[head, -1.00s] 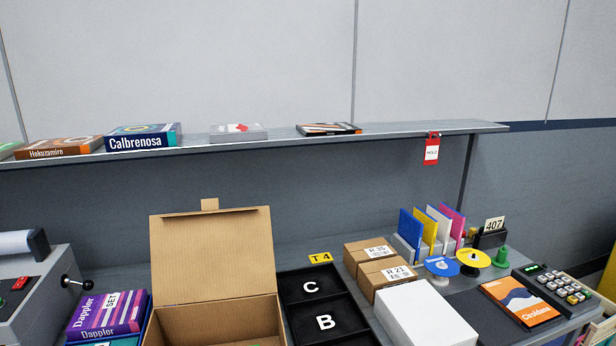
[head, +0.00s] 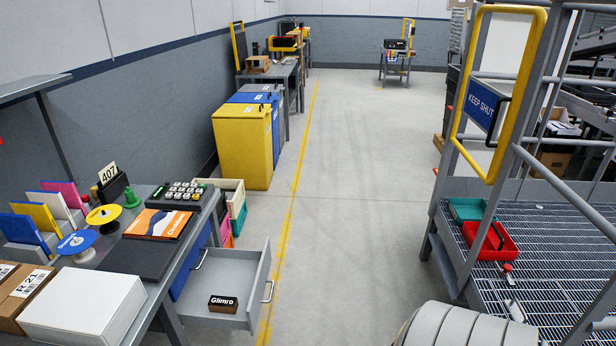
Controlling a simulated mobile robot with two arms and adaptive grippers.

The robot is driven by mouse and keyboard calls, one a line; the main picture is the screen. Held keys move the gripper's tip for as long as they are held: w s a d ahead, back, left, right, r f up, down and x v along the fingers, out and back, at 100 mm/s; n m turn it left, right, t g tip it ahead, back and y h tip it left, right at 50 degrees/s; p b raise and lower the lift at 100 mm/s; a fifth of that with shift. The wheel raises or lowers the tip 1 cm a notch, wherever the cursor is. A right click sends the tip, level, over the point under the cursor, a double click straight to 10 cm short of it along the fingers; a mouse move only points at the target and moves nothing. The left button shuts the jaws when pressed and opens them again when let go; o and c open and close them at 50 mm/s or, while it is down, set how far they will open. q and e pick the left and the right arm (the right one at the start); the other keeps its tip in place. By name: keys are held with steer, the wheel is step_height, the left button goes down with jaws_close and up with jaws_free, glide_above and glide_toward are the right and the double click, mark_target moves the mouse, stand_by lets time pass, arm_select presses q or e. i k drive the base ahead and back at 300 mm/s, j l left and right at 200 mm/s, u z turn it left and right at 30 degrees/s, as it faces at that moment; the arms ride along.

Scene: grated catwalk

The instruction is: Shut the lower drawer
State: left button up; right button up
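A grey drawer (head: 256,283) stands pulled out from the right end of the workbench, low down, with its handle (head: 268,292) on the outer front. A small black box marked Glimro (head: 223,304) lies inside on the drawer floor. Above and behind it, a blue front (head: 189,271) with its own handle (head: 202,259) sits flush under the bench top, so the open drawer appears to be the lower one. Neither of my grippers is in the head view, and nothing touches the drawer.
The workbench holds a white box (head: 85,305), a keypad device (head: 180,195) and an orange book (head: 158,224). Stacked crates (head: 236,205) stand behind the drawer; yellow (head: 243,148) and blue bins are beyond. Open floor (head: 350,220) lies right of the drawer, up to the railed catwalk (head: 535,260).

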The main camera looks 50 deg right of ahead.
mark_target(243, 275)
steer(key=z, duration=1.3)
